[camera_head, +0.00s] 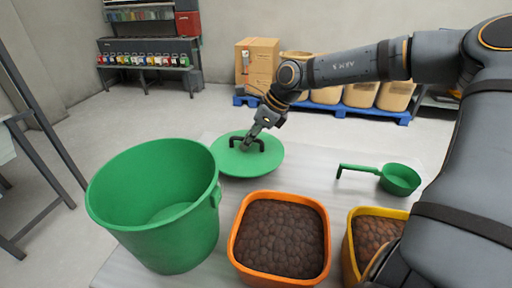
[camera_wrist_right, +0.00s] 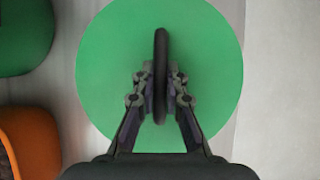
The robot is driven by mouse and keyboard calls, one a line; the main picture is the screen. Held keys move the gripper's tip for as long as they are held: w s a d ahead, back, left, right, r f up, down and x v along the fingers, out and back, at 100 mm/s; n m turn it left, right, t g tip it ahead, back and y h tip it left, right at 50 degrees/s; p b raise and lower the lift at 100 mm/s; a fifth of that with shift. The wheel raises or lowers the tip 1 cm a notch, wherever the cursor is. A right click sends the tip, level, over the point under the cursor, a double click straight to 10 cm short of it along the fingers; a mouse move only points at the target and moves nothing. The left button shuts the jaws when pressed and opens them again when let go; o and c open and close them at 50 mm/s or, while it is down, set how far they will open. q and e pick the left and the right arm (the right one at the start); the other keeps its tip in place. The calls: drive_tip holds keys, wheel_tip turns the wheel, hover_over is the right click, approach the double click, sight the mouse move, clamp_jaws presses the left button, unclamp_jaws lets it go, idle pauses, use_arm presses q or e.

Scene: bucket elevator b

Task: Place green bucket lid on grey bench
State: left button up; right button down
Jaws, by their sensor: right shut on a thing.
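The green bucket lid (camera_head: 232,160) is a round disc with a black handle (camera_head: 259,140). It is at the far side of the light grey bench (camera_head: 318,211), behind the bucket; I cannot tell whether it touches the surface. My right gripper (camera_head: 246,146) is shut on the lid's handle. In the right wrist view the gripper (camera_wrist_right: 160,95) has its fingers on both sides of the black handle (camera_wrist_right: 161,50), with the green lid (camera_wrist_right: 205,60) below. The open green bucket (camera_head: 170,220) stands at the left and looks empty. My left gripper is not in view.
An orange container (camera_head: 234,244) and a yellow one (camera_head: 349,262) hold brown lumps at the front. A green scoop (camera_head: 400,179) lies at the right. Behind, boxes stand on a blue pallet (camera_head: 352,111). The bench between lid and scoop is clear.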

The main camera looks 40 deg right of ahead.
sight(250, 150)
drive_tip(key=shift+s+a+f, duration=0.1)
drive_tip(key=shift+f, duration=0.25)
wheel_tip(250, 150, down, 3)
drive_tip(key=shift+r, duration=0.1)
use_arm(q)
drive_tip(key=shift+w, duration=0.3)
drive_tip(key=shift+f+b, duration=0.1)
drive_tip(key=shift+b, duration=0.2)
use_arm(e)
drive_tip(key=c, duration=1.8)
unclamp_jaws()
drive_tip(key=shift+f, duration=0.25)
drive_tip(key=shift+c, duration=0.2)
drive_tip(key=o, duration=0.4)
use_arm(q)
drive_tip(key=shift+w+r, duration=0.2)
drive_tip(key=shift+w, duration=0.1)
use_arm(e)
drive_tip(key=shift+o, duration=0.2)
